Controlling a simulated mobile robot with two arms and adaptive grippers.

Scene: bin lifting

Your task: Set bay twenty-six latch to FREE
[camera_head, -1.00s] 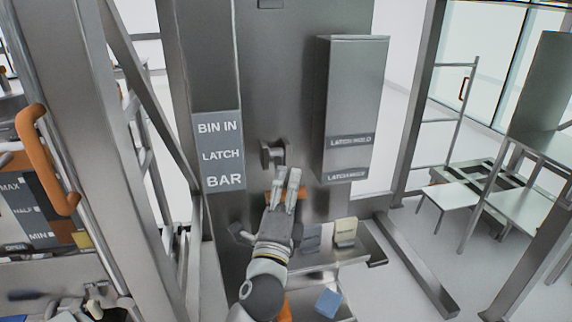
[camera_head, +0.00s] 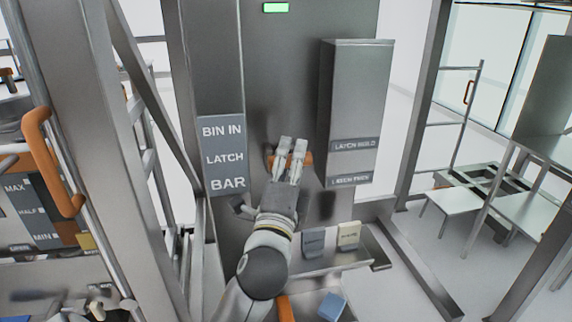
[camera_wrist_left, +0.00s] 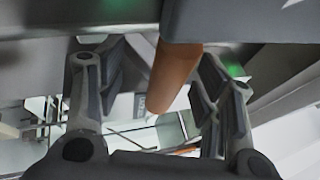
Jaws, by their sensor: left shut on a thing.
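The latch has an orange handle (camera_head: 305,158) in front of the grey metal panel (camera_head: 285,75). My left gripper (camera_head: 291,146) is shut on this handle. In the left wrist view the orange handle (camera_wrist_left: 176,75) lies between the two fingers (camera_wrist_left: 158,95). The fingers hide part of the handle in the head view. To its right, a grey box carries a LATCH HOLD label (camera_head: 355,145) and a lower label (camera_head: 350,181) that is hard to read. A green light (camera_head: 276,8) is lit at the top of the panel. My right gripper is not in view.
A BIN IN LATCH BAR sign (camera_head: 222,156) is left of the handle. A grey box (camera_head: 357,95) juts out close on the right. Below is a shelf (camera_head: 335,262) with small blocks. A metal post (camera_head: 95,130) stands at the left.

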